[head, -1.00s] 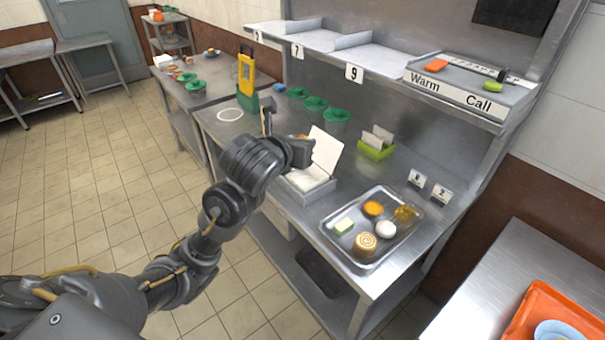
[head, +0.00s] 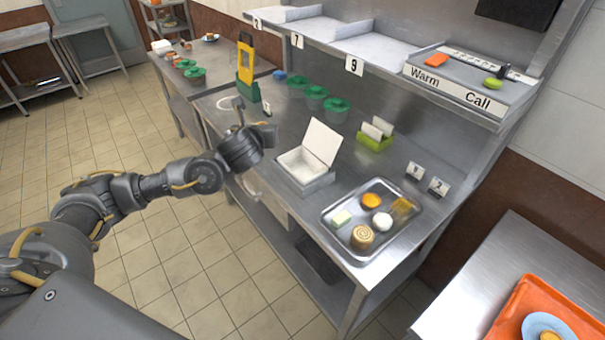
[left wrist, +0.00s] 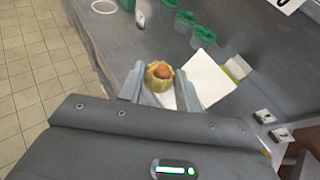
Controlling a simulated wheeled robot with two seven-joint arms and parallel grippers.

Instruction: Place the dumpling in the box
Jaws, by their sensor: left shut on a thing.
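The open box (head: 303,170) stands on the steel counter with its white lid (head: 322,141) raised at the back. In the left wrist view the lid (left wrist: 210,78) is right of my fingers, and the dumpling partly hides the box. My left gripper (left wrist: 160,80) is shut on a yellow dumpling (left wrist: 158,75) with an orange top. In the head view my left gripper (head: 264,132) is to the left of the box, above the counter; the dumpling is hidden there behind the wrist. My right gripper is not in view.
A metal tray (head: 345,252) with several foods sits right of the box. A green holder (head: 375,141) with white cards stands behind the box. Green cups (head: 316,92) and a yellow-green stand (head: 246,72) are further left. A shelf (head: 385,62) overhangs the counter's back.

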